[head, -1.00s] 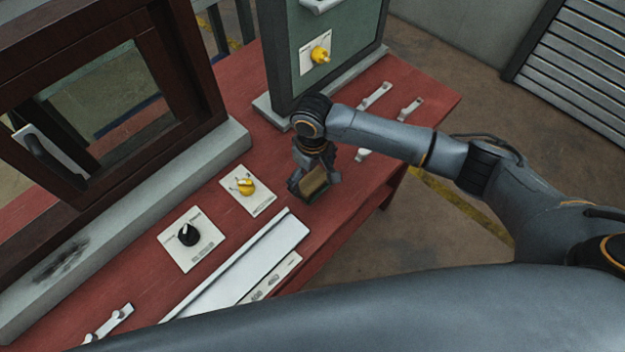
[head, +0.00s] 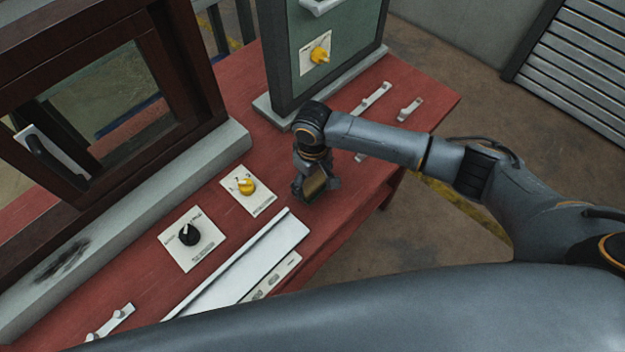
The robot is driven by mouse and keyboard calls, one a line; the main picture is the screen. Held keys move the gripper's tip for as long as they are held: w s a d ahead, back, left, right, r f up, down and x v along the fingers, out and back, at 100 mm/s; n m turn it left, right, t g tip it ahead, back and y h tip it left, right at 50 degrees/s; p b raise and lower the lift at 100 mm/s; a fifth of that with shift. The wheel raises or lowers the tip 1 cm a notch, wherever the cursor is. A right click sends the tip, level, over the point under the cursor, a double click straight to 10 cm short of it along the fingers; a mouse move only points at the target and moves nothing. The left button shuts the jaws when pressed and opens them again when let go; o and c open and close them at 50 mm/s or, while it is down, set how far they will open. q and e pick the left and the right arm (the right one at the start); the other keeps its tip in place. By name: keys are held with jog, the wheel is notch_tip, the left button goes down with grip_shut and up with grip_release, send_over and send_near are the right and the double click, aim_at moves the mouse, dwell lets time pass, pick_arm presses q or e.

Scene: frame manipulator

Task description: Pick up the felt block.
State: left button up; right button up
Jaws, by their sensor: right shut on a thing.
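The felt block (head: 315,184) is a small brown-tan block with a darker lower part, seen between the fingers of my right gripper (head: 313,190). My right gripper points down over the red table and is shut on the block. The fingers hide part of the block, and I cannot tell whether its underside touches the table. My left gripper is not in view.
The red table (head: 350,200) carries a dark-framed window unit (head: 195,60) at left and a green panel (head: 330,85) at the back. A yellow knob plate (head: 248,190), a black knob plate (head: 191,238) and a white rail (head: 240,263) lie near the gripper.

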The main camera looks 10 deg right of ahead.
jog(key=shift+w+r, duration=0.1)
jog(key=shift+r, duration=0.55)
jog(key=s+r+b, duration=0.2)
jog(key=s+r, duration=0.9)
jog(key=s, duration=0.3)
jog(key=shift+r+b, duration=0.3)
jog(key=shift+b, duration=0.05)
